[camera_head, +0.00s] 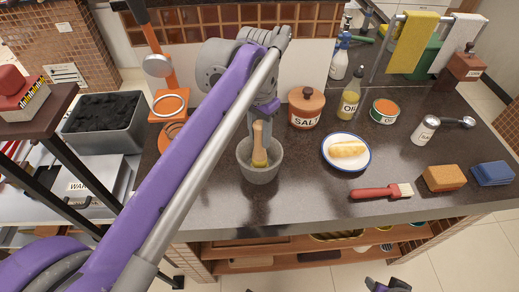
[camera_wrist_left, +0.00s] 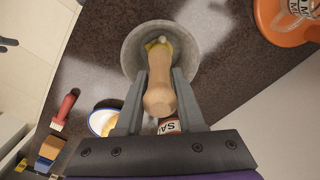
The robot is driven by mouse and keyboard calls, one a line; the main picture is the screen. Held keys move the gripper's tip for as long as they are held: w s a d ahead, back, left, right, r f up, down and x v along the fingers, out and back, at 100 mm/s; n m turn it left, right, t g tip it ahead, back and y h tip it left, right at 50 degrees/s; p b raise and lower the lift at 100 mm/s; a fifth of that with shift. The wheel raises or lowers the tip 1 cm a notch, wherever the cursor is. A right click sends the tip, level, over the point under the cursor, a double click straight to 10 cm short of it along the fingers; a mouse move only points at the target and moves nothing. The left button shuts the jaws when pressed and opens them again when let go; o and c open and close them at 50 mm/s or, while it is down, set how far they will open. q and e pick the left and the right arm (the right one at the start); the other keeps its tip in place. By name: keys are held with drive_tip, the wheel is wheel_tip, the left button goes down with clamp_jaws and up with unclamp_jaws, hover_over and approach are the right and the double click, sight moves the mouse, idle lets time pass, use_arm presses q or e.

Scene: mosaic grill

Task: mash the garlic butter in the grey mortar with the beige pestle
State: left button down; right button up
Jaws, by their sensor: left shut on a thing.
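The grey mortar (camera_head: 260,175) stands on the dark counter, left of the white plate; it also shows at the top of the left wrist view (camera_wrist_left: 133,52). The beige pestle (camera_head: 258,136) is upright with its lower end inside the mortar. My left gripper (camera_head: 263,112) is shut on the pestle's upper part, and its two fingers flank the pestle in the left wrist view (camera_wrist_left: 160,78). Yellow garlic butter (camera_wrist_left: 152,45) shows inside the mortar around the pestle's foot, partly hidden by it. My right gripper (camera_head: 388,286) is barely in view at the bottom edge, away from the counter.
Right of the mortar are a salt pot (camera_head: 306,108), an oil bottle (camera_head: 348,104), a plate with bread (camera_head: 347,167) and a red brush (camera_head: 378,192). An orange scale (camera_head: 170,105) stands to the left. The counter's front edge is close below the mortar.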

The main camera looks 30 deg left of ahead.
use_arm(q)
drive_tip(key=shift+r+p, duration=0.7)
drive_tip(key=shift+r, duration=0.35)
drive_tip(key=shift+f, duration=0.15)
drive_tip(key=shift+f+b, duration=0.8)
drive_tip(key=shift+f, duration=0.45)
drive_tip(key=shift+r, duration=0.1)
drive_tip(key=shift+r+p, duration=1.1)
drive_tip(key=shift+r, duration=0.2)
drive_tip(key=shift+f, duration=0.2)
